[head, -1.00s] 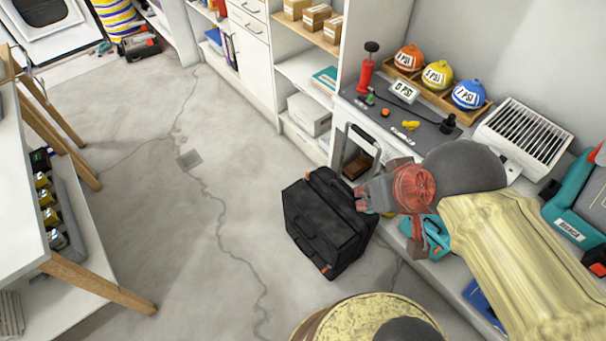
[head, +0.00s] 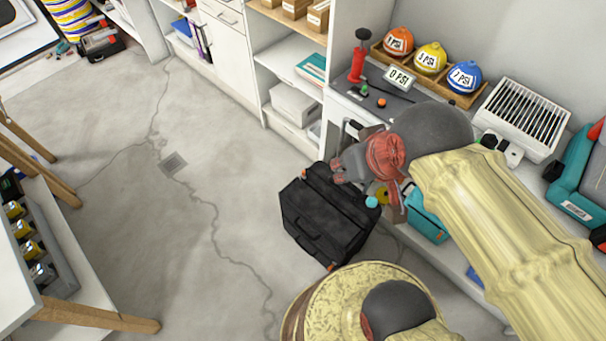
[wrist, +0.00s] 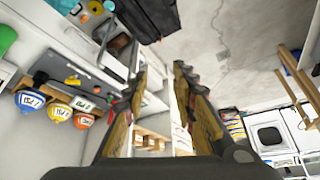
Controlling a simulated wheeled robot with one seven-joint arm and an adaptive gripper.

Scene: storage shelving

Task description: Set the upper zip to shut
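A black suitcase (head: 318,222) with a raised handle (head: 347,128) stands on the floor in the head view. Small orange spots show at its far left corner (head: 305,174) and near bottom corner (head: 330,267). I cannot make out the upper zip or its slider. My gripper (head: 338,172) is over the suitcase's far right part, near the handle; I cannot tell whether it touches. In the wrist view the fingers of my gripper (wrist: 158,78) stand apart with nothing between them. The suitcase (wrist: 150,14) shows there at the top, beyond the fingertips.
Orange, yellow and blue balls (head: 430,58) sit in a wooden tray. A white table (head: 20,285) is at left. The floor between is clear.

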